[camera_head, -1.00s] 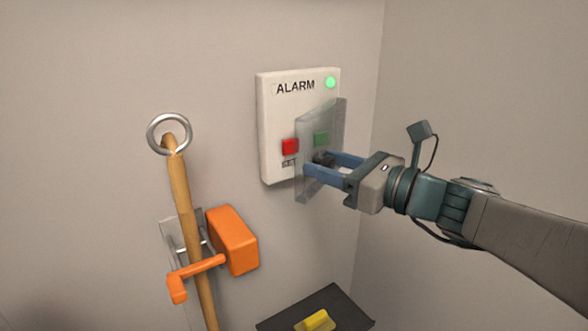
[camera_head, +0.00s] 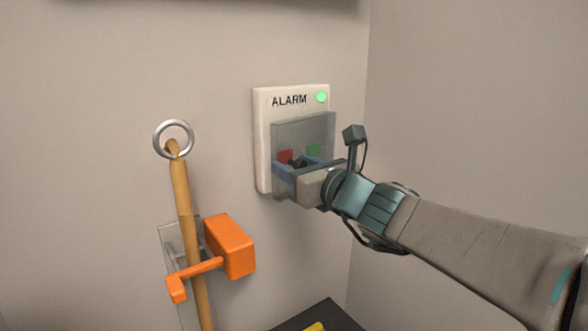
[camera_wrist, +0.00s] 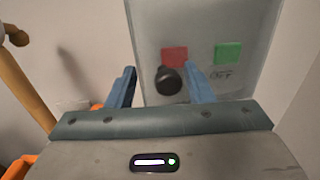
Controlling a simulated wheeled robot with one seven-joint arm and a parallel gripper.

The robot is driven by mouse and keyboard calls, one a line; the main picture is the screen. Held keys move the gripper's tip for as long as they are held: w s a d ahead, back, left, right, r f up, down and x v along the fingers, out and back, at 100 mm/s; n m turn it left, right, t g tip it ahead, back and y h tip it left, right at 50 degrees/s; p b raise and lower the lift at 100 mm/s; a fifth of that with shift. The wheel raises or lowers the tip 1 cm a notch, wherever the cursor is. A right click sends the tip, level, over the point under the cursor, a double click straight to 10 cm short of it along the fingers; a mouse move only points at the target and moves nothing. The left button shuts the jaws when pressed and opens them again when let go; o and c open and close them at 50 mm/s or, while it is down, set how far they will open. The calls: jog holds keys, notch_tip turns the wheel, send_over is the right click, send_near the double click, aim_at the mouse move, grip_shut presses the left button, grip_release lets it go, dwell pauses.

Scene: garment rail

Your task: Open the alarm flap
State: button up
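The white alarm box (camera_head: 263,150) hangs on the wall with a lit green lamp (camera_head: 321,97) at its top right. Its clear grey flap (camera_head: 300,130) stands over the red button (camera_head: 286,155) and green button (camera_head: 314,150), which show through it. The flap looks slightly out from the box; its exact angle is unclear. In the wrist view, a round black knob (camera_wrist: 168,80) sits in front of the red button. My gripper (camera_wrist: 160,87) is open, its blue fingers either side of the knob, with a clear gap on the left. Contact on the right is unclear.
Left of the box, a wooden pole (camera_head: 182,190) with a metal ring (camera_head: 173,139) stands beside an orange block and handle (camera_head: 230,246). A dark surface with a yellow thing (camera_head: 315,327) is below. A side wall is close on the right.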

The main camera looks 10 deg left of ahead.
jog(key=shift+d, duration=0.1)
jog(key=w+d+p+v, duration=0.2)
jog(key=p+v, duration=0.1)
jog(key=v, duration=1.2)
dwell(1.1)
jog(key=shift+s+d+f, duration=0.1)
jog(key=shift+d, duration=0.05)
